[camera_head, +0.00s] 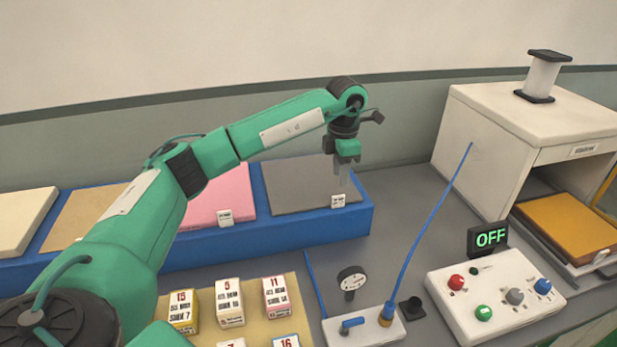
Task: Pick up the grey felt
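The grey felt (300,187) is a flat dark-grey square lying in the right-hand end of a blue tray (290,233). A small white label stands at its front edge. My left gripper (341,178) points down over the felt's right side, its fingers at or just above the surface. I cannot tell whether the fingertips touch the felt. My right gripper is not in view.
Pink, tan and cream sheets lie left of the felt, partly behind my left arm. Right stand a white cabinet (480,140) with an orange pad (570,227), a button panel (493,297), an OFF display (488,238) and a valve block with a blue hose. Small numbered boxes (229,302) stand in front.

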